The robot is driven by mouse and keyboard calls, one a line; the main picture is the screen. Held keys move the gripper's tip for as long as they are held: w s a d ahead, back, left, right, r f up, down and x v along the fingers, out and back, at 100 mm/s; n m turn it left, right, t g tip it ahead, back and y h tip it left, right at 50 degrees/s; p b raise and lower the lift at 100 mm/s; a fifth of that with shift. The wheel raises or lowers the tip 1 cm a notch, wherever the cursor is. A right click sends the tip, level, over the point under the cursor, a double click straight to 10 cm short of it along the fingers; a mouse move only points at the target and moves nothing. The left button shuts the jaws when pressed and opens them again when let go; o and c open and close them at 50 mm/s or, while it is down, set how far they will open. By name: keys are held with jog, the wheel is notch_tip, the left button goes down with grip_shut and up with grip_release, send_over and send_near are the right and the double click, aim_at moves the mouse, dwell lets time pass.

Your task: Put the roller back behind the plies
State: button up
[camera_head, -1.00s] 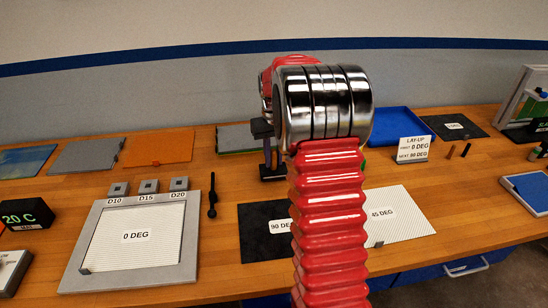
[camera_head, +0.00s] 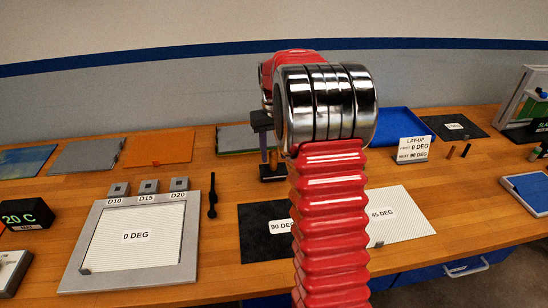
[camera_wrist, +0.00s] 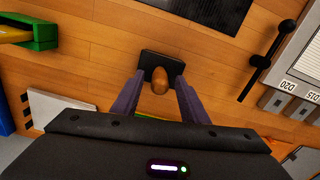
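A rounded wooden handle (camera_wrist: 160,82), which I take for the roller's, stands upright on a black block (camera_wrist: 148,63); I cannot make out a roller drum. In the head view, the black block (camera_head: 272,177) sits behind the dark 90 DEG ply (camera_head: 258,244), partly hidden by my arm. The pale 45 DEG ply (camera_head: 405,215) lies to the right. The 0 DEG ply (camera_head: 125,253) lies in the grey frame (camera_head: 176,275). My gripper (camera_wrist: 160,76) is open above the block, its fingers on both sides of the handle with gaps showing.
A black rod-like tool (camera_head: 212,198) lies between the frame and the dark ply. Small blocks D10, D15 and D20 (camera_head: 179,184) stand at the frame's back. A blue tray (camera_head: 400,125) and LAY-UP sign (camera_head: 412,150) stand at the back right. A green object (camera_wrist: 42,32) is nearby.

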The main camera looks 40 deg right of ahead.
notch_tip(320, 180, up, 10)
jog(key=shift+f, duration=0.2)
dwell(0.8)
jog(key=shift+s+a+r, duration=0.1)
jog(key=shift+a+r, duration=0.05)
jog(key=shift+a, duration=0.15)
jog(key=s+a+r+n+t, duration=0.1)
jog(key=s+a+r+t, duration=0.15)
jog(key=s+a, duration=0.45)
jog(key=s+a+r+n+t, duration=0.1)
jog(key=s+a+r, duration=0.3)
jog(key=a, duration=0.6)
jog(key=s+a+f+t, duration=0.1)
jog(key=s+a+f, duration=0.2)
jog(key=s, duration=0.4)
jog(key=s+a+f+n+t, duration=0.1)
jog(key=s+a+f, duration=0.3)
jog(key=s+a, duration=0.2)
jog(key=shift+s, duration=0.8)
jog(key=shift+a, duration=0.1)
jog(key=shift+c, duration=0.4)
